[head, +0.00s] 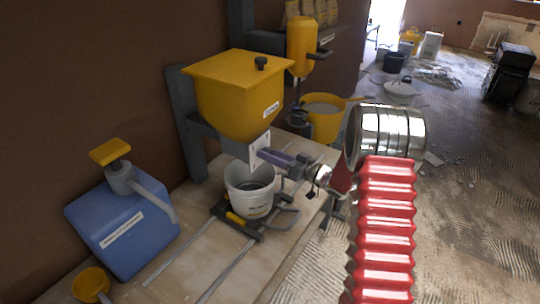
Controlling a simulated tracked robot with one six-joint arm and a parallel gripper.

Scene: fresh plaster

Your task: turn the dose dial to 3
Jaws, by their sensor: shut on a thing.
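The yellow hopper (238,98) stands over the bench on a grey frame at the middle left. A white dial plate (258,150) hangs below its front corner. My gripper (268,157) reaches in from the right and is shut on the dose dial in front of this plate. The fingers and the steep angle hide the dial itself, and its pointer and the numbers are too small to read. A white bucket (247,200) stands under the hopper, just below my gripper.
A blue canister (122,228) with a yellow pump top and a yellow cup (91,284) are at the left. A yellow mixer (301,45) and a yellow tub (321,122) stand behind. Two rails (172,252) run along the bench.

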